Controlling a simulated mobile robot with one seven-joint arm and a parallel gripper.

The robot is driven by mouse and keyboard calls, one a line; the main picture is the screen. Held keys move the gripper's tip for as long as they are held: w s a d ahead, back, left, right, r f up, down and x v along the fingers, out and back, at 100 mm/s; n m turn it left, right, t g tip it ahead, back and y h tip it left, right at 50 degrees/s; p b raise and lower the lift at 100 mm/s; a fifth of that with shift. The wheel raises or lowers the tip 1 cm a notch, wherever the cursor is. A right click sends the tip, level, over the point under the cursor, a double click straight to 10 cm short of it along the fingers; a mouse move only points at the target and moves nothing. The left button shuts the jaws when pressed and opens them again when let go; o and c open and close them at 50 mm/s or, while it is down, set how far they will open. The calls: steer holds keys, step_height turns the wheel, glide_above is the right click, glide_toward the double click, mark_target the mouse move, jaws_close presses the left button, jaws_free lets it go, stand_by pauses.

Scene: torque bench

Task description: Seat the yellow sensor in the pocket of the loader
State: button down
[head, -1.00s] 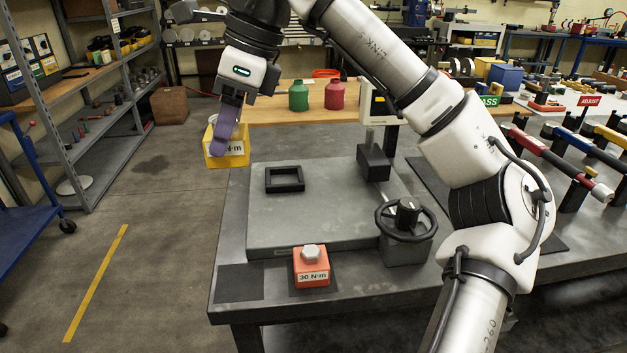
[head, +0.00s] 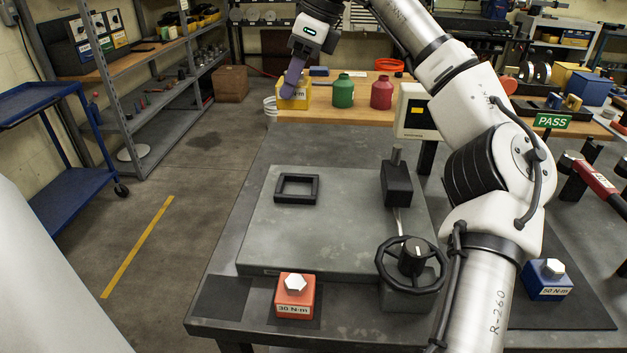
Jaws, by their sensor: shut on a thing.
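My gripper (head: 292,87) has purple fingers and is shut on the yellow sensor (head: 297,103), a block with a partly hidden "N·m" label. It holds the sensor in the air, seen against the wooden bench at the back, left of the green bottle. The loader is a grey plate (head: 330,235) on the dark table, with a handwheel (head: 412,262) at its right front. Its pocket is a black square frame (head: 297,200) on the plate's back left, and it looks empty. The sensor appears above and beyond the pocket, apart from it.
A black post block (head: 397,184) stands on the loader's right. Green (head: 343,92) and red (head: 381,94) bottles stand behind. The plate's middle is clear.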

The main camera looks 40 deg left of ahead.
step_height(320, 180, down, 19)
steer(key=shift+s+f, duration=0.1)
stand_by(0.5)
steer(key=shift+f, duration=0.15)
steer(key=c, duration=0.6)
jaws_free()
steer(key=v, duration=1.2)
steer(key=shift+a+b, duration=0.1)
steer(key=shift+b, duration=0.2)
